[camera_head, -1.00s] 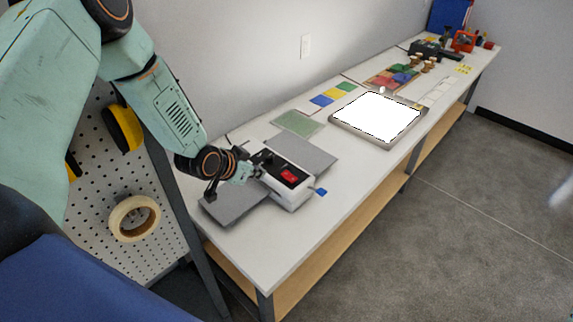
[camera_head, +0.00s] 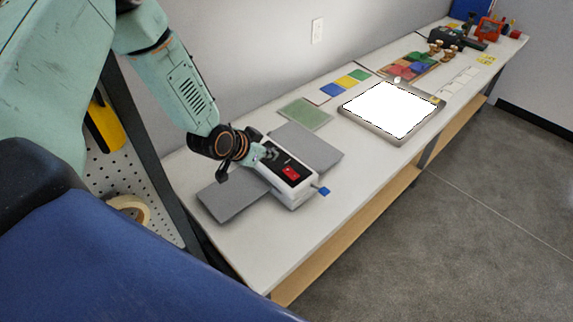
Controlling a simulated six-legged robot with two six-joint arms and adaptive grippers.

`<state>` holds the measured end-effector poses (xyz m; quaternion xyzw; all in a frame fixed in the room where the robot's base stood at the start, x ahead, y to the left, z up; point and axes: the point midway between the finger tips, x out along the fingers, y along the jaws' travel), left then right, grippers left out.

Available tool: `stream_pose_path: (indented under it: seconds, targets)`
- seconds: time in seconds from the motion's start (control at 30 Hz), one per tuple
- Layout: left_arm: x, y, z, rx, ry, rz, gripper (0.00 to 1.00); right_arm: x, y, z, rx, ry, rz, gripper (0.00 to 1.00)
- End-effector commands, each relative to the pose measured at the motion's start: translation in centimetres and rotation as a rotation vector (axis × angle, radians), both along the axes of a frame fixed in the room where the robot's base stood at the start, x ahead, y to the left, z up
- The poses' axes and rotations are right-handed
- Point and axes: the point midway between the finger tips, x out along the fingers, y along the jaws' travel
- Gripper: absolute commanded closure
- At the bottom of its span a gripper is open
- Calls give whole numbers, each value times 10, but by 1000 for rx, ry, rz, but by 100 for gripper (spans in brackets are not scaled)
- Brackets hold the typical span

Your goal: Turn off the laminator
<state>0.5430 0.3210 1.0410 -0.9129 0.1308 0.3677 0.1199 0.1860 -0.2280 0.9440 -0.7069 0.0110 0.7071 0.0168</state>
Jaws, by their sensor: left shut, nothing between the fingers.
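The laminator (camera_head: 297,194) is a white box with a black top panel, standing on the white table between two grey flat trays. A red rocker switch (camera_head: 291,173) sits on its panel, toward the right end; its pressed side is too small to tell. My left gripper (camera_head: 273,154) is shut and empty, over the far left part of the panel, left of and behind the red switch. I cannot tell whether it touches the panel. The gripper hides part of the panel. My right gripper is not in view.
A lit white light pad (camera_head: 390,108) lies farther along the table (camera_head: 345,195). A green mat (camera_head: 305,114) and coloured cards (camera_head: 346,82) lie near the wall. A pegboard with a tape roll (camera_head: 131,207) stands at left. The table's front strip is clear.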

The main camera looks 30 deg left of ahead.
Motion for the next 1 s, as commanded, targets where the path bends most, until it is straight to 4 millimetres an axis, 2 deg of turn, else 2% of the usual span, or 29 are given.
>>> stream_pose_path:
  seconds: [0.13,0.27,1.0]
  targets:
    - [4,0,-5,2,0,-1,100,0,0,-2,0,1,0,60]
    - [16,-3,-19,5,1,-4,100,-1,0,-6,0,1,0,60]
    - [64,-12,-66,1,-1,-2,100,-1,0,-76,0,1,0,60]
